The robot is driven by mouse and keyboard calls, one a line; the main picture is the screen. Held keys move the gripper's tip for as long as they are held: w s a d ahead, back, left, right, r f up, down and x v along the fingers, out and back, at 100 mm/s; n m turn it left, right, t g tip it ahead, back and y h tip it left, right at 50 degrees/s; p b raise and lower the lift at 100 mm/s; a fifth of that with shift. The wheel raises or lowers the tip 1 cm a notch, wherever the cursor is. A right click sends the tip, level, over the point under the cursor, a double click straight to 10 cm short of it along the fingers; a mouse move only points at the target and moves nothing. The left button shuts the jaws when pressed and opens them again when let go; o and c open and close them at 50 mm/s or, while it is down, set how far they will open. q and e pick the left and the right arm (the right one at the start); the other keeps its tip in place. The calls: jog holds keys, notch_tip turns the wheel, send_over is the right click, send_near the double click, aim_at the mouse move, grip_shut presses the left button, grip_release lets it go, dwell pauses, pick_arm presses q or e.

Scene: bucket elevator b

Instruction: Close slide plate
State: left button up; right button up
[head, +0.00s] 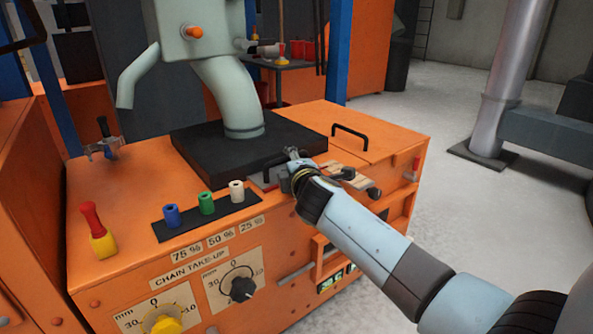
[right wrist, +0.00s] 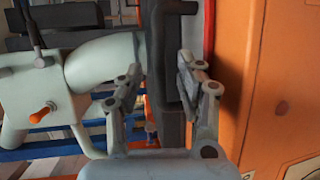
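A black square plate (head: 205,150) sits on the orange cabinet under the curved grey-green spout (head: 232,98). I take it to be the slide plate, though I cannot tell its moving part from its frame. A dark handle (head: 268,163) is at its front right edge, partly covered by my right gripper (head: 294,154). In the right wrist view the fingers of my right gripper (right wrist: 160,82) stand apart, one on each side of a dark edge or bar. Whether they touch it is unclear. My left gripper is not in view.
Blue, green and white plugs (head: 206,203) stand in a strip at the front. A red-and-yellow lever (head: 97,231) is at the left. A hatch with a black handle (head: 349,135) lies right of the plate. Open floor (head: 440,125) is at the right.

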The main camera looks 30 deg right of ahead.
jog(key=v, duration=0.7)
jog(key=shift+s+a, duration=0.15)
jog(key=shift+s, duration=0.1)
